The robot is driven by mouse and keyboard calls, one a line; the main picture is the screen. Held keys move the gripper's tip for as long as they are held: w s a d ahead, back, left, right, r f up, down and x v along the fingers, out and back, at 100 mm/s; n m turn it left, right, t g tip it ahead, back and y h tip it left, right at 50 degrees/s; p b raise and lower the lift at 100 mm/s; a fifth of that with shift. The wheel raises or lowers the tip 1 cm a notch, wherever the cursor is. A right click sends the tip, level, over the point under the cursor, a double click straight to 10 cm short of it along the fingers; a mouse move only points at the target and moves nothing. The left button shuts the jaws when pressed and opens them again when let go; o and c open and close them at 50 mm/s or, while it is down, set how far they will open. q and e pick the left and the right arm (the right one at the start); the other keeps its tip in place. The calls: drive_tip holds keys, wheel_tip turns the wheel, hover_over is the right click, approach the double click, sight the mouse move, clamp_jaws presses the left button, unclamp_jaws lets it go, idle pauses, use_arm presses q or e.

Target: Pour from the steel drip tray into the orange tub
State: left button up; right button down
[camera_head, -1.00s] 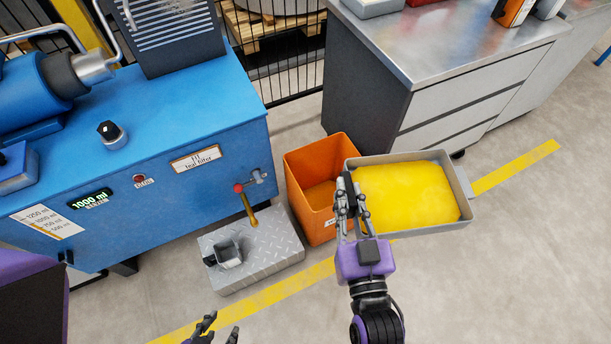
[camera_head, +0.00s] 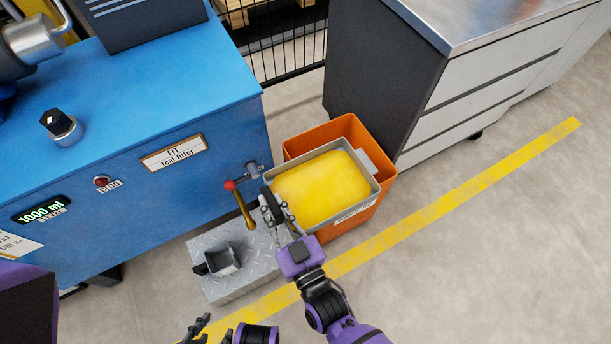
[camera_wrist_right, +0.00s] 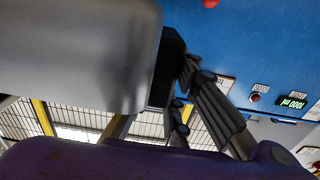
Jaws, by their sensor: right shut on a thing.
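The steel drip tray (camera_head: 358,215) holds yellow liquid (camera_head: 322,189) and looks about level. In the head view it is over the orange tub (camera_head: 352,127) and hides most of the tub's opening. The tub's back rim and right side show. My right gripper (camera_head: 272,205) is shut on the tray's handle at its left end. In the right wrist view the tray's grey underside (camera_wrist_right: 80,55) fills the upper left, beside the gripper fingers (camera_wrist_right: 180,105). My left gripper (camera_head: 195,328) is at the bottom edge, partly cut off; its opening is unclear.
A blue machine (camera_head: 140,110) with a red-knobbed tap (camera_head: 240,200) stands at the left. A grey cabinet (camera_head: 385,85) stands behind the tub. The floor at the right is clear.

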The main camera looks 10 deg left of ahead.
use_arm(q)
drive_tip(key=shift+w+r, duration=0.1)
drive_tip(key=shift+w, duration=0.05)
use_arm(e)
drive_tip(key=shift+s+f, duration=0.15)
drive_tip(key=shift+f, duration=0.1)
